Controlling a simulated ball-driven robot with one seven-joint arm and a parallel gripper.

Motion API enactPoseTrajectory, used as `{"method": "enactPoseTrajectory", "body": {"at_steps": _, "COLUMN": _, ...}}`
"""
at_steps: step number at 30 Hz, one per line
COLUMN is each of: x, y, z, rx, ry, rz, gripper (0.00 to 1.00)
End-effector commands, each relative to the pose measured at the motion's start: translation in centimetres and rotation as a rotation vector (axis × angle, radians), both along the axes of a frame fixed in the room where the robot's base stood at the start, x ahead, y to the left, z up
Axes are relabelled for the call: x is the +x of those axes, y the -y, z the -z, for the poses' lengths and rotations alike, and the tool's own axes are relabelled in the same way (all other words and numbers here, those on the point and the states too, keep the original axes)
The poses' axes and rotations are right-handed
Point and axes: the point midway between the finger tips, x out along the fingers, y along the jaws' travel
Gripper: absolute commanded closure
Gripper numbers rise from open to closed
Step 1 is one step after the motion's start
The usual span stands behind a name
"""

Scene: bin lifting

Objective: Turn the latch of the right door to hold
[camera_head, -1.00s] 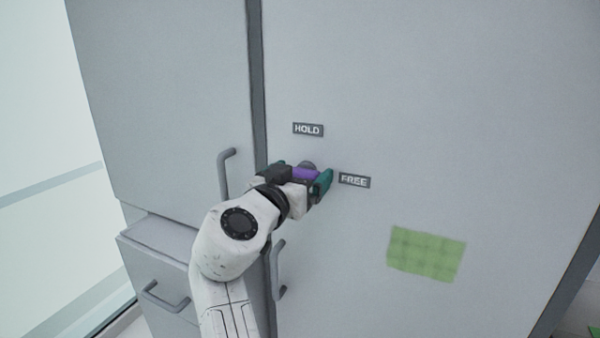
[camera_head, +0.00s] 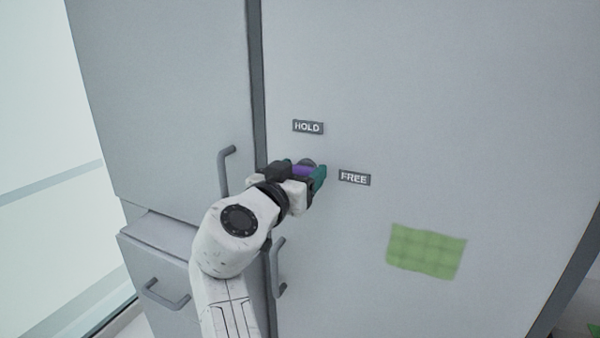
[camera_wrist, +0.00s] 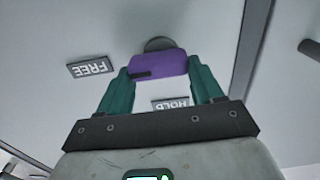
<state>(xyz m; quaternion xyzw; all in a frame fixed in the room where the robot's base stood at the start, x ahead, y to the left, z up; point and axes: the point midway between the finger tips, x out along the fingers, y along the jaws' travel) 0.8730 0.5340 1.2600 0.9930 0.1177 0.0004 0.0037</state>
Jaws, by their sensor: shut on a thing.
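The purple latch (camera_wrist: 160,65) sits on a round grey mount on the right door (camera_head: 430,120). In the wrist view a dark mark on the latch lies at its left end, on the side of the FREE label (camera_wrist: 91,66). The HOLD label (camera_wrist: 172,103) is partly hidden behind my gripper there. In the head view the HOLD label is above the latch and the FREE label (camera_head: 354,177) is to its right. My gripper (camera_wrist: 160,75) has its green fingers on both sides of the latch and is shut on it. In the head view my gripper (camera_head: 304,174) partly hides the latch.
A vertical handle (camera_head: 225,172) on the left door stands close to the left of my gripper. Another handle (camera_head: 279,268) is below it, near the door gap. A drawer handle (camera_head: 165,297) is at lower left. A green sheet (camera_head: 426,251) is flat on the right door.

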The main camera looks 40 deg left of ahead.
Motion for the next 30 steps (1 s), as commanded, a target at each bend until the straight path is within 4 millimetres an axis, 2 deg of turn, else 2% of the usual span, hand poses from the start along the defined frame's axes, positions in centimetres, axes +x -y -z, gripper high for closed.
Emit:
{"method": "enactPoseTrajectory", "body": {"at_steps": 11, "x": -0.06, "y": -0.19, "z": 0.01, "rx": -0.164, "ry": 0.040, "rz": 0.000, "gripper": 0.65}}
{"method": "enactPoseTrajectory", "body": {"at_steps": 30, "x": -0.17, "y": -0.81, "z": -0.05, "rx": -0.748, "ry": 0.179, "rz": 0.000, "gripper": 0.65}}
